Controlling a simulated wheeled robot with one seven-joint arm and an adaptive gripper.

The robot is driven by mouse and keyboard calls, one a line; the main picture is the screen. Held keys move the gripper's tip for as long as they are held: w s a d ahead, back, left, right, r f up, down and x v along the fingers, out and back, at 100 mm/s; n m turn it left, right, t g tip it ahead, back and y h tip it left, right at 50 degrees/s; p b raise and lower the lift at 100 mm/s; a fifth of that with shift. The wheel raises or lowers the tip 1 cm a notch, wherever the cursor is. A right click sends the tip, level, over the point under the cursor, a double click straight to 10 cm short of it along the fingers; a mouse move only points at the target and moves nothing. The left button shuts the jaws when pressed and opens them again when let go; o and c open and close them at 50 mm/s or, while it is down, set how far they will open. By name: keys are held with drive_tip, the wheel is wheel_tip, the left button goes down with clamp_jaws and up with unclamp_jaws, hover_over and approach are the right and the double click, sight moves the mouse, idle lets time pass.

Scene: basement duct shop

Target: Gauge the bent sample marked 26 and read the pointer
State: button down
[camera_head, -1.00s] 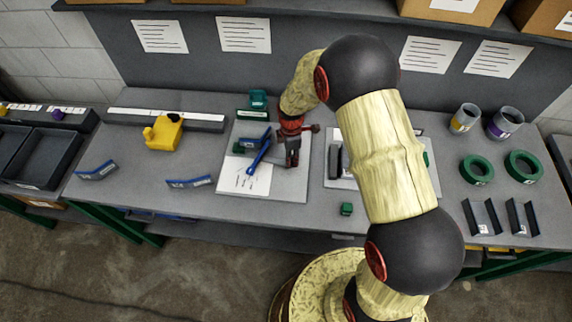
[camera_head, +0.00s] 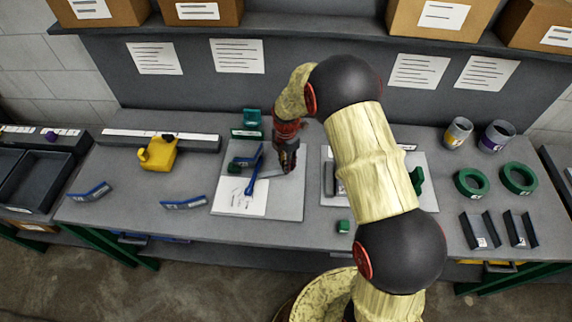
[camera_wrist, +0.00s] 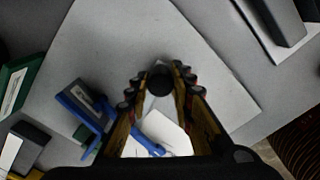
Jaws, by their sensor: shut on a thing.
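A pale grey board (camera_head: 285,207) on the bench carries a white sheet (camera_head: 238,203) with markings. A blue pointer-like arm (camera_head: 256,176) lies across the sheet; it also shows in the wrist view (camera_wrist: 148,140). Beside it is a blue bent strip (camera_wrist: 82,110), close to the left finger in the wrist view. I cannot read a 26 on it. Two more blue bent strips lie on the bench, at far left (camera_head: 90,192) and nearer the board (camera_head: 183,202); their marks are too small to read. My gripper (camera_head: 288,168) is over the board, shut on a round black knob (camera_wrist: 160,78).
A yellow block-like tool (camera_head: 158,154) stands at back left. A green labelled piece (camera_head: 252,119) stands behind the board. Right of it are a second board (camera_head: 330,205), a small green block (camera_head: 343,227), green rings (camera_head: 519,178), cans (camera_head: 458,133) and dark brackets (camera_head: 478,231). The front bench edge is mostly clear.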

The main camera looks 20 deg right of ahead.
drive_tip(key=shift+w+r, duration=0.1)
drive_tip(key=c, duration=1.5)
unclamp_jaws()
drive_tip(key=shift+c, duration=0.2)
wheel_tip(320, 180, up, 12)
